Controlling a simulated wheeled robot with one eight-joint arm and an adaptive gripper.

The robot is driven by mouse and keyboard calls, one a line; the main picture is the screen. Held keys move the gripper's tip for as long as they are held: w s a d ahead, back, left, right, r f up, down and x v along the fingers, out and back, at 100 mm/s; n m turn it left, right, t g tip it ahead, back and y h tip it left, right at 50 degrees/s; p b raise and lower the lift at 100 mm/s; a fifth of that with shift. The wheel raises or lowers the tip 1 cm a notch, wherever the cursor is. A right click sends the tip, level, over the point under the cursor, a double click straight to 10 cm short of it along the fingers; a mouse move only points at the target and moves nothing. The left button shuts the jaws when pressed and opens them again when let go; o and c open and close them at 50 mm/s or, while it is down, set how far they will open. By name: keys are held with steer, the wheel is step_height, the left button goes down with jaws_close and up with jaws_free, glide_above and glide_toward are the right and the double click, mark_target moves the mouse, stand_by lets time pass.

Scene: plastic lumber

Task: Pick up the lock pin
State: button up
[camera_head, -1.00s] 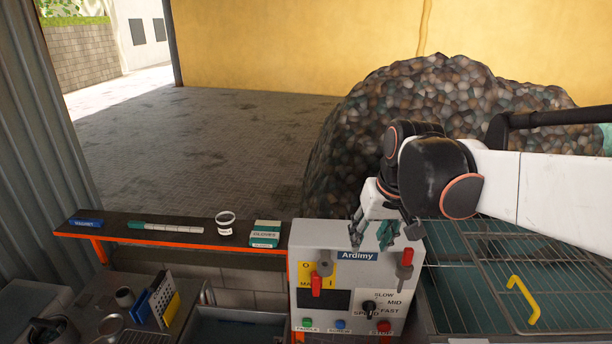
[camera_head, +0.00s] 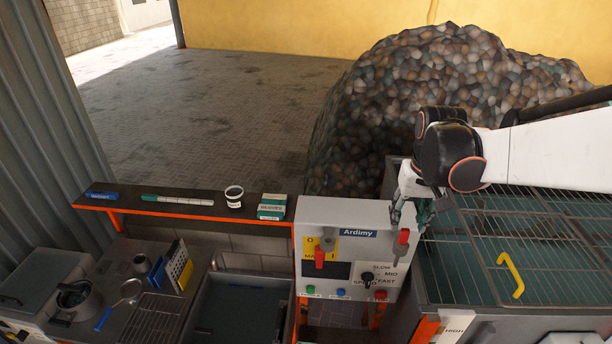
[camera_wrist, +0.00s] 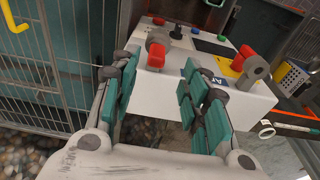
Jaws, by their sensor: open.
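The control box (camera_head: 340,214), marked "Ardimy", carries two similar red-handled parts with grey bodies. One red handle (camera_head: 403,237) is at its upper right, the other (camera_head: 320,257) at its left; which is the lock pin I cannot tell for sure. My gripper (camera_head: 411,214) hangs at the box's upper right, close to the right red handle. In the wrist view my gripper (camera_wrist: 158,88) is open and empty, its green-padded fingers apart. The right red handle (camera_wrist: 157,54) lies ahead, between the finger lines. The left red handle (camera_wrist: 242,57) is farther right. Contact is not visible.
A wire-grid cover with a yellow handle (camera_head: 511,275) lies right of the box. A narrow shelf (camera_head: 106,206) with a gloves box (camera_head: 272,206) and a white cup (camera_head: 234,196) is left. A black knob (camera_head: 367,278) and buttons are on the box front.

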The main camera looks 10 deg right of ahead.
mark_target(406, 230)
steer(key=shift+w+d+f+b, duration=0.15)
steer(key=shift+f+b, duration=0.5)
steer(key=shift+f, duration=0.5)
steer(key=shift+w+d+f+b, duration=0.1)
steer(key=shift+f+b, duration=0.5)
steer(key=shift+f, duration=0.6)
steer(key=shift+w+d+f+b, duration=0.15)
steer(key=shift+f+b, duration=0.5)
steer(key=shift+f, duration=0.5)
steer(key=shift+r, duration=0.1)
steer(key=shift+a, duration=0.1)
jaws_close()
